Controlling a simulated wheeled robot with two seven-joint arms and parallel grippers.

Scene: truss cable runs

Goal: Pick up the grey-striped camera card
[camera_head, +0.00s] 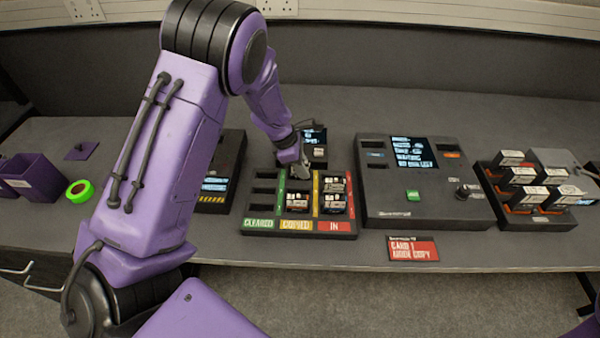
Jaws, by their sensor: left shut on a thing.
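The card tray (247,222) has columns marked CLEARED in green, COPIED in yellow and IN in red. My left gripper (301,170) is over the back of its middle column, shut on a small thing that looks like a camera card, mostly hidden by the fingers. Dark cards with pale labels sit in the tray: one (297,198) in the COPIED column and several (333,203) in the IN column. The CLEARED column looks empty. Stripe colours are too small to tell. My right gripper is not in view.
A dark console (385,200) with a screen and green button stands right of the tray. A red-and-black sign (413,248) lies in front. A rack (487,180) of boxed units is at far right. A purple bin (35,178) and green tape roll (80,190) are at left.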

